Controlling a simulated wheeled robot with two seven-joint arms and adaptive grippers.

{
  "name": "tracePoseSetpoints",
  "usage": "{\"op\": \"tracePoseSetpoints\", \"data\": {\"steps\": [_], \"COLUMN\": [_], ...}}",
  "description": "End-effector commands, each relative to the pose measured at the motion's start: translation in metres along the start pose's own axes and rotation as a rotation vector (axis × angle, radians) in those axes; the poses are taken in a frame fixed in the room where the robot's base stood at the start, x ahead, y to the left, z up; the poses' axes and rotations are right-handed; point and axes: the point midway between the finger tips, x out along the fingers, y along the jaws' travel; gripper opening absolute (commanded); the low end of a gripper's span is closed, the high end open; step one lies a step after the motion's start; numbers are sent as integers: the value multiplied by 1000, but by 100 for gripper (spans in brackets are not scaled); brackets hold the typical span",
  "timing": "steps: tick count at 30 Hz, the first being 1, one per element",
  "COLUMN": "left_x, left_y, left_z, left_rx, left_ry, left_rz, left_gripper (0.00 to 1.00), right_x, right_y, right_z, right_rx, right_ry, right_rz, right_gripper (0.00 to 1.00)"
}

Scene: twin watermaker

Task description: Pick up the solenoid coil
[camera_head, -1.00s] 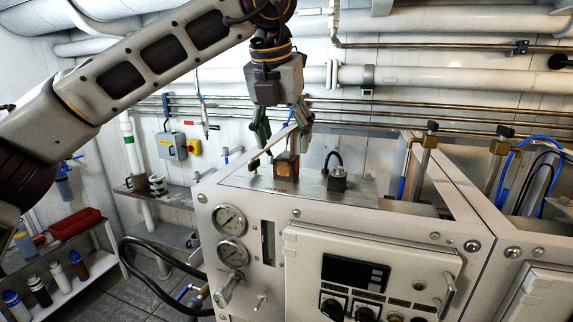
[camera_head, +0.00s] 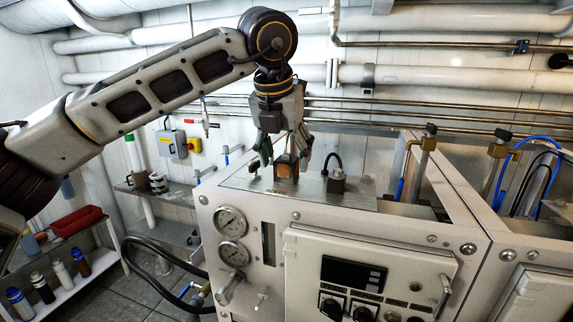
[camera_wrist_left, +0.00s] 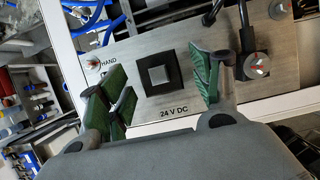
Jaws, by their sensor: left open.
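The solenoid coil (camera_head: 286,167) is a small upright block with a copper-brown face and dark top, standing on a metal plate (camera_head: 235,179) on top of the white machine. In the left wrist view the coil (camera_wrist_left: 160,73) is a black square with a grey centre, above the "24 V DC" label. My left gripper (camera_head: 284,152) points down over it, open and empty. In the left wrist view its green-padded fingers (camera_wrist_left: 163,88) are on either side of the coil, with gaps on both sides. My right gripper is in neither view.
A dark fitting with a looped black cable (camera_head: 337,184) stands on the plate, close to the right finger. The machine's front has two gauges (camera_head: 231,221) and a control box (camera_head: 370,265). Pipes run along the wall behind. A shelf with bottles (camera_head: 61,275) is at left.

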Motion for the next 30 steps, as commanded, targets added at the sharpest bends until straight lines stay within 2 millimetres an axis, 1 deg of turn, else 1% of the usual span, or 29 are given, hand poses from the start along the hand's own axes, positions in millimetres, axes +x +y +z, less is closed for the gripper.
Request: {"op": "tracePoseSetpoints", "data": {"steps": [1,7,22,30], "left_x": [4,19,21,21], "left_y": [0,0,0,0], "left_z": [1,0,0,0], "left_rx": [0,0,0,0], "left_ry": [1,1,0,0], "left_rz": [0,-1,-1,-1], "left_gripper": [64,64,64,30], "right_x": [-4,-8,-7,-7], "right_y": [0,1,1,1], "right_z": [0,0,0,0], "right_rx": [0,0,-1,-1], "right_ry": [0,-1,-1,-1], "right_rz": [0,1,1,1], "right_gripper": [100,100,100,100]}}
